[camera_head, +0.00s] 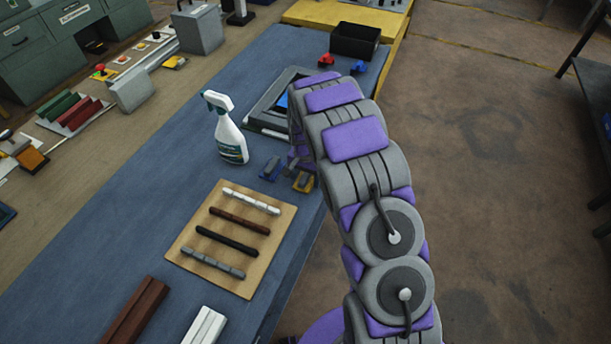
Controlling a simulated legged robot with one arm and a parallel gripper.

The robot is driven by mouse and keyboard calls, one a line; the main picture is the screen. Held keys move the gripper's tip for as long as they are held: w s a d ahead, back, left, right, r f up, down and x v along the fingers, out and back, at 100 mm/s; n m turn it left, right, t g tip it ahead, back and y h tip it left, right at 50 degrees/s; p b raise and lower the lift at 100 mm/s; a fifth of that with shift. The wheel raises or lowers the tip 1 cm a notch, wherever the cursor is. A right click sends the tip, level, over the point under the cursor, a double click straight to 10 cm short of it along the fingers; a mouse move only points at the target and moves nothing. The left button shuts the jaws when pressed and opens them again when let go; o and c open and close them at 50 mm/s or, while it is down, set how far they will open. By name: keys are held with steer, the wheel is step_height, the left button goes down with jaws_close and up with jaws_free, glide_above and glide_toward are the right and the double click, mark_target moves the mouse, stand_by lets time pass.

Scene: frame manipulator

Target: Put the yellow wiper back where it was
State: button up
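The yellow wiper (303,183) is a small yellow and dark grey piece at the right edge of the blue table, just below the end of my arm. A similar blue piece (270,169) lies to its left. My gripper (293,169) points down between and just above these two pieces, close to the yellow one. My own arm partly hides the gripper. The fingers are small and dark, so I cannot tell whether they are open or shut, or whether they touch the yellow wiper.
A white spray bottle (228,130) stands left of my gripper. A framed panel (262,117) lies behind, partly hidden by my arm. A wooden board (187,235) with several bars lies in front. A black bin (354,40) and small red (326,60) and blue (358,67) pieces sit farther back.

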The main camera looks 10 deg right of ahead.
mark_target(305, 175)
steer(key=shift+o, duration=0.7)
steer(key=shift+a, duration=0.1)
steer(key=shift+r, duration=0.15)
step_height(305, 175, up, 12)
steer(key=p, duration=0.2)
steer(key=s+d+r+n, duration=0.1)
steer(key=s+r, duration=0.8)
steer(key=s+r+n+g, duration=0.1)
steer(key=s+r+n, duration=0.2)
steer(key=s, duration=1.3)
steer(key=s+r+n, duration=0.3)
steer(key=s+r, duration=0.1)
steer(key=s, duration=1.3)
steer(key=shift+a+g, duration=0.4)
steer(key=shift+a, duration=0.05)
steer(key=shift+r, duration=0.1)
